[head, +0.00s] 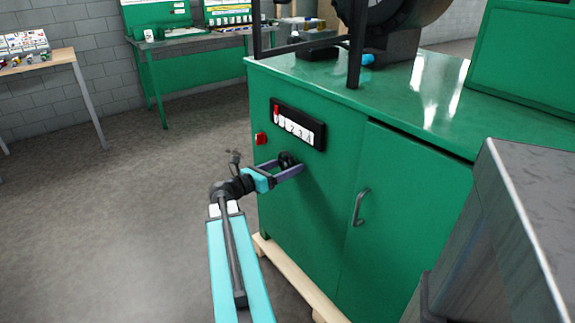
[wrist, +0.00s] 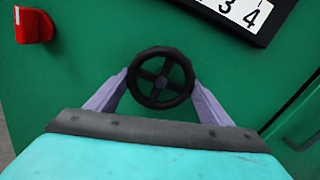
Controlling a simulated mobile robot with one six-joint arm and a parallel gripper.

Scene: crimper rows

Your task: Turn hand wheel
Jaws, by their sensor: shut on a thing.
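A small black hand wheel (wrist: 161,78) with spokes and a round hub sits on the front of the green machine cabinet. In the head view the wheel (head: 286,160) is partly covered by my gripper. My gripper (wrist: 160,82) has purple fingers, one on each side of the wheel's rim, and is shut on the wheel. In the head view my gripper (head: 289,170) reaches the cabinet front from the left. The contact points at the fingertips are partly hidden behind the rim.
A black number panel (head: 298,125) with a red marker is above the wheel. A red switch (head: 261,138) is at its upper left. A cabinet door handle (head: 360,206) is to the right. A grey metal box (head: 530,220) stands close at the right. Open floor lies left.

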